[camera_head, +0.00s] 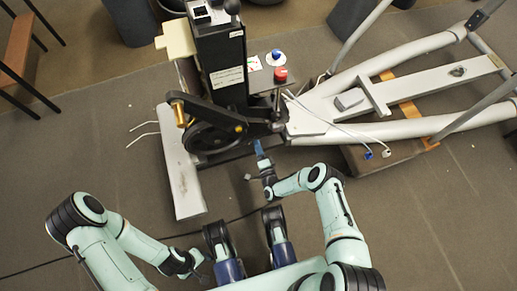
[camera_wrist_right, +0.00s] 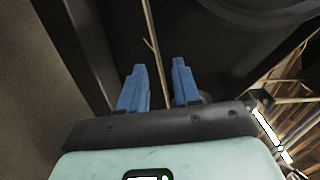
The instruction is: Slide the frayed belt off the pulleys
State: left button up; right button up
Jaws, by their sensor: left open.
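The large black pulley (camera_head: 205,138) sits low on the dark machine body, with a crank arm and brass-coloured part beside it. The belt cannot be made out clearly in the head view. In the right wrist view, a thin tan strand (camera_wrist_right: 151,45), perhaps the frayed belt's edge, runs down toward the gap between my fingers, beside a large dark round part (camera_wrist_right: 235,45). My right gripper (camera_head: 260,147) is close to the machine's near side; its blue fingers (camera_wrist_right: 160,88) stand apart. I cannot tell whether they touch the strand. My left gripper (camera_head: 204,277) is open, low and away from the machine.
A long light-grey foot bar (camera_head: 182,175) lies left of the pulley. Pale frame rails (camera_head: 405,128) extend right.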

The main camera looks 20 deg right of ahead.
jog(key=shift+w, duration=1.8)
dwell(0.6)
grip_shut()
dwell(1.7)
